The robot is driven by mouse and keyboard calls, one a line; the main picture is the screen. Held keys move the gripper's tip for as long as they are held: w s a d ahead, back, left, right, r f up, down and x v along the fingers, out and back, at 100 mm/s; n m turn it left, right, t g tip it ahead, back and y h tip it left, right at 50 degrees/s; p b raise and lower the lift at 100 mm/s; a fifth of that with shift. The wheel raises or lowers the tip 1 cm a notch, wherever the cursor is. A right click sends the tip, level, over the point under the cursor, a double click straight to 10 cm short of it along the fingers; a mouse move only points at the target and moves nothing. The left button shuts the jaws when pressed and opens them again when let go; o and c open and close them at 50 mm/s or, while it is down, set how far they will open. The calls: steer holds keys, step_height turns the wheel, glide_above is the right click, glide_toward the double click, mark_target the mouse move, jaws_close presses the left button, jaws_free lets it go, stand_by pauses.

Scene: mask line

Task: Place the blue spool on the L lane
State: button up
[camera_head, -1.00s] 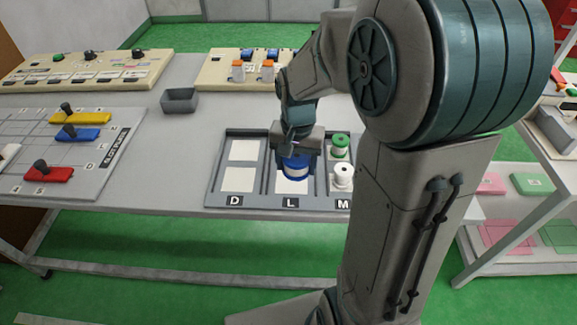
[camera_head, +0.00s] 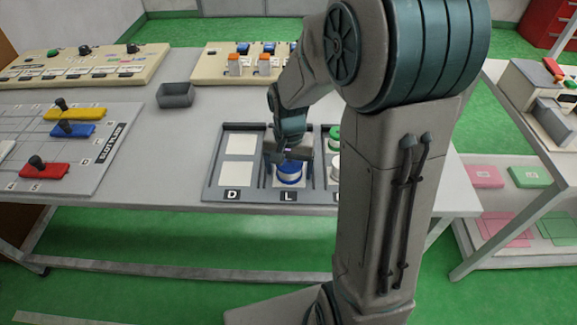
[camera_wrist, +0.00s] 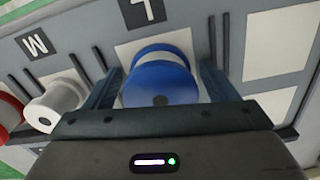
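The blue spool (camera_head: 290,179) stands in the L lane (camera_head: 287,197) of the grey tray, on the lane's front white square. In the wrist view the blue spool (camera_wrist: 158,83) is upright, with the L label (camera_wrist: 145,10) beyond it. My gripper (camera_head: 291,155) is right above the spool, with its fingers down around it. In the wrist view my gripper's fingers (camera_wrist: 160,78) lie on either side of the spool, with narrow gaps between them and it. My arm hides part of the M lane in the head view.
A white spool (camera_wrist: 60,97) and a green spool (camera_head: 334,132) stand in the M lane beside the L lane. The D lane (camera_head: 237,173) is empty. Low dividers separate the lanes.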

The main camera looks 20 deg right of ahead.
mark_target(289, 162)
step_height(289, 162, up, 12)
steer(key=p, duration=0.2)
steer(key=s+n+t, duration=0.2)
steer(key=s+n, duration=0.3)
steer(key=s, duration=0.8)
steer(key=shift+s+a+r, duration=0.15)
steer(key=shift+s+r, duration=0.1)
steer(key=shift+r, duration=0.05)
steer(key=shift+r, duration=0.1)
steer(key=shift+t, duration=0.4)
steer(key=p+v, duration=0.2)
steer(key=w+p+v, duration=0.1)
steer(key=v, duration=0.1)
steer(key=shift+r+p, duration=0.3)
steer(key=shift+p, duration=0.1)
